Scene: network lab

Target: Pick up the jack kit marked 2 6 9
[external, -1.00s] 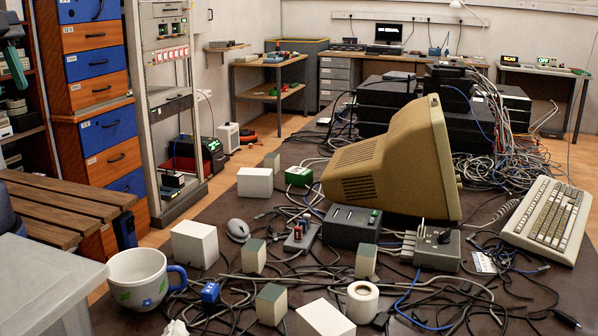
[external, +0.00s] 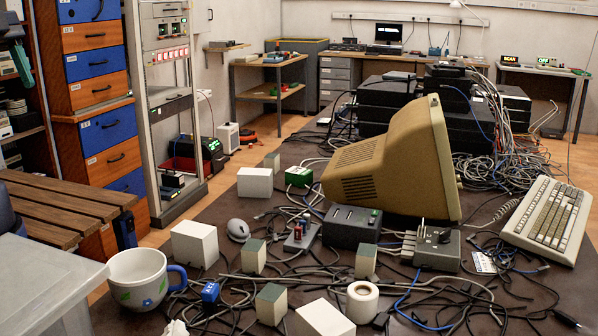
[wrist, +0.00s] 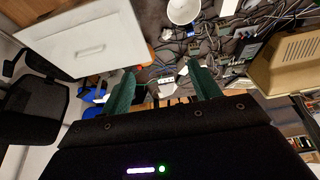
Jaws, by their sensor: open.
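I cannot read the marking 2 6 9 on anything, so I cannot tell which thing is the jack kit. Small pieces lie on the dark table (external: 500,305): a blue block with pale marks (external: 210,292) beside the mug, a red-and-blue piece (external: 298,231) on a grey base, and a green box (external: 298,176). Several cream blocks with grey-green sides, one of them a front block (external: 271,304), stand among the cables. In the wrist view my gripper (wrist: 160,80) has its two green fingers wide apart, with nothing held between them.
A white mug (external: 137,281) stands at the table's left edge. A beige monitor (external: 375,165), grey boxes, a keyboard (external: 547,219), a tape roll (external: 362,302) and many loose cables crowd the table. A white table (wrist: 85,40) and a black chair (wrist: 30,95) show in the wrist view.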

